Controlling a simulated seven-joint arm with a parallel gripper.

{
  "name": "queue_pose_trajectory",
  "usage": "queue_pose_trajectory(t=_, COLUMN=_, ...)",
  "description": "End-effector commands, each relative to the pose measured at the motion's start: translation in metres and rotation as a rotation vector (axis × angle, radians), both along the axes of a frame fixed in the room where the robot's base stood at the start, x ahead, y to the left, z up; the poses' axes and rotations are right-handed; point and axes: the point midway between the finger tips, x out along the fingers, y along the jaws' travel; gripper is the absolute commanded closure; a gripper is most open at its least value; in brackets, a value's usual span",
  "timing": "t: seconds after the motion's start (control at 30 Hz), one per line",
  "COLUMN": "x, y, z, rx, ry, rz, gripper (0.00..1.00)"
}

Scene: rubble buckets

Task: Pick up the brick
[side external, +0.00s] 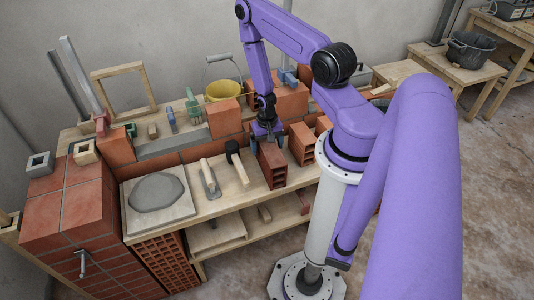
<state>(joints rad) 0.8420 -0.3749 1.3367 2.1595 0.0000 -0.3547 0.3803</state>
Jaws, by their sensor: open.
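A red-brown hollow brick (271,166) stands on the wooden bench top near its front edge. It is upright, with its open cells facing the front. My gripper (267,142) points down at the brick's upper rear end, with its fingers apart. I cannot tell whether the fingers are beside the brick or just above it. A second hollow brick (301,144) stands just to the right of it, and another (323,124) is partly hidden by my arm.
Left of the brick lie a black-headed mallet (235,158), a trowel (209,178) and a slab with grey mortar (158,193). Behind stand solid red blocks (224,118) and a yellow bucket (222,90). Bare bench top lies between mallet and brick.

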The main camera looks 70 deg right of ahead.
Motion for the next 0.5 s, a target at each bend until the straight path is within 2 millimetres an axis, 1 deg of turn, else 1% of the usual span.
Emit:
queue_pose_trajectory(t=0.03, x=-0.0005, y=0.0002, z=-0.006, rx=0.0, ry=0.001, rz=0.0, gripper=0.06)
queue_pose_trajectory(t=0.13, x=-0.0005, y=0.0003, z=-0.0126, rx=0.0, ry=0.001, rz=0.0, gripper=0.06)
queue_pose_trajectory(t=0.43, x=0.0002, y=0.0001, z=-0.0151, rx=0.0, ry=0.0, rz=0.0, gripper=0.06)
queue_pose_trajectory(t=0.47, x=0.0002, y=0.0001, z=-0.0151, rx=0.0, ry=0.0, rz=0.001, gripper=0.13)
queue_pose_trajectory(t=0.5, x=0.0002, y=0.0001, z=-0.015, rx=0.0, ry=0.0, rz=0.001, gripper=0.26)
